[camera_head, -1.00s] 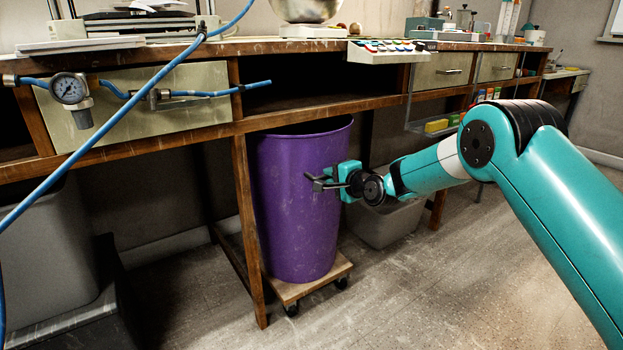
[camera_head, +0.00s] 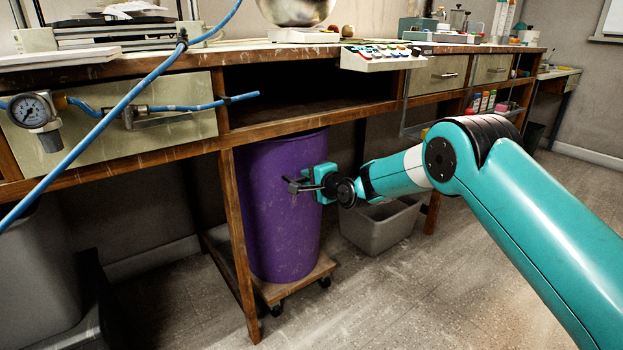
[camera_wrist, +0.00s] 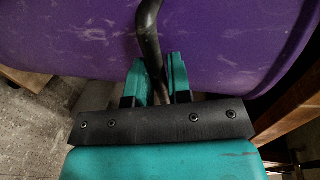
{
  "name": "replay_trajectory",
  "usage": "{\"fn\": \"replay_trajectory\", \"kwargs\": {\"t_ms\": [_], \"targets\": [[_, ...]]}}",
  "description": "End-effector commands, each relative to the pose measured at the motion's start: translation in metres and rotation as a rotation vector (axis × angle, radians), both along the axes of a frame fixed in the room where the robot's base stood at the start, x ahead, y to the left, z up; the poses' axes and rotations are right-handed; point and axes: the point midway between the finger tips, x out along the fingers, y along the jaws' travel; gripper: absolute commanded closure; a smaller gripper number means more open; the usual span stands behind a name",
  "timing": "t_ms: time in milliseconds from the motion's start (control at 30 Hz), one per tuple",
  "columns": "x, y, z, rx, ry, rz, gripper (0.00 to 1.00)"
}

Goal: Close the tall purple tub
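The tall purple tub (camera_head: 275,215) stands upright on a low wooden dolly (camera_head: 300,283) with casters, under the bench. Its top is at the bench's lower rail, and its opening is hidden. A dark bar handle (camera_head: 296,188) stands out from the tub's side. My gripper (camera_head: 311,183) is at this handle, on the right side of the tub. In the wrist view the teal fingertips (camera_wrist: 160,88) close around the dark curved handle (camera_wrist: 150,32), with the purple wall (camera_wrist: 230,45) behind.
The wooden bench (camera_head: 285,130) spans the scene, with a leg (camera_head: 237,240) just left of the tub. A grey bin (camera_head: 382,228) stands to the tub's right. A blue hose (camera_head: 110,118) crosses the left side. The floor (camera_head: 430,290) in front is clear.

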Motion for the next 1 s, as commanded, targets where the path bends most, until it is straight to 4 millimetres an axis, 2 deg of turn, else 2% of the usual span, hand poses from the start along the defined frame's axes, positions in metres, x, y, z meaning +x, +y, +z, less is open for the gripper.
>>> {"fn": "replay_trajectory", "kwargs": {"t_ms": [33,100,400,567,767,1000], "targets": [[0.0,0.0,0.001,0.0,-0.002,0.0,0.7],[0.0,0.001,0.001,0.0,-0.002,0.001,0.6],[-0.002,0.0,0.001,0.0,0.0,0.004,0.6],[-0.013,-0.008,0.006,0.0,0.003,0.004,0.6],[-0.045,-0.031,0.015,0.001,0.004,0.0,0.6],[-0.093,-0.064,0.027,0.001,0.005,-0.002,0.6]]}}
